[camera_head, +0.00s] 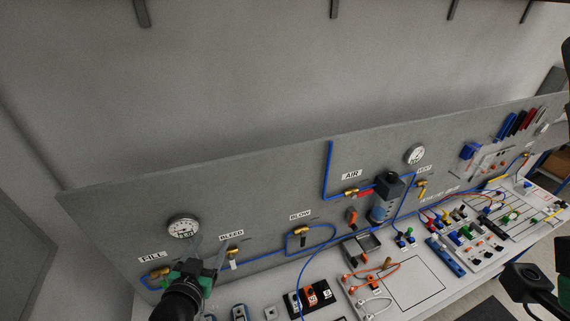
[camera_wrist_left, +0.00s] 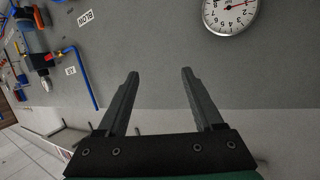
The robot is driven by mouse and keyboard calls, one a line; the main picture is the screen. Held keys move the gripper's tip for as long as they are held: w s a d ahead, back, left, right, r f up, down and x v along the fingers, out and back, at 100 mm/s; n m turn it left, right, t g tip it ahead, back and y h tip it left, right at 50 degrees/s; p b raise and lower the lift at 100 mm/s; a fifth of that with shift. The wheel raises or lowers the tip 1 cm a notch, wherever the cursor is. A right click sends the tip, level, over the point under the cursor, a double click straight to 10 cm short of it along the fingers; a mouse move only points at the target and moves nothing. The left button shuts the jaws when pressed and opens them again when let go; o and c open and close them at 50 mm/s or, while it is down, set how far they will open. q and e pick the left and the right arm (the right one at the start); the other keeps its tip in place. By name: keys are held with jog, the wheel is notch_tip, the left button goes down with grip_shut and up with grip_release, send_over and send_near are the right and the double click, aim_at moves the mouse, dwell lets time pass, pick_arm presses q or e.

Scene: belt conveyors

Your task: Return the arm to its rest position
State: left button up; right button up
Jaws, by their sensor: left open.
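My left gripper (camera_head: 210,252) is at the lower left in the head view, in front of the grey panel between the FILL and BLEED labels. Its two dark fingers are spread apart with nothing between them, as the left wrist view (camera_wrist_left: 160,82) also shows. A round pressure gauge (camera_head: 183,228) is on the panel just above and left of the gripper. A dark part at the lower right edge appears to belong to my right arm; no right fingers show.
The grey panel (camera_head: 270,170) carries blue tubing, brass valves (camera_head: 301,231) and a second gauge (camera_head: 415,154). The white bench (camera_head: 385,312) below holds a grey tray, orange and white leads and coloured connectors. The space in front of the upper wall is clear.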

pick_arm(q)
jog(key=s+d+r+t, duration=0.15)
jog(key=r+t, duration=0.25)
jog(key=r, duration=1.1)
jog(key=s+r+t, duration=0.3)
jog(key=r+t, duration=0.1)
jog(key=r, duration=1.2)
jog(key=s+r+t+h, duration=0.2)
jog(key=s+r+t, duration=0.3)
jog(key=s+r, duration=0.7)
jog(key=shift+s+r+n, duration=0.4)
jog(key=shift+r, duration=0.4)
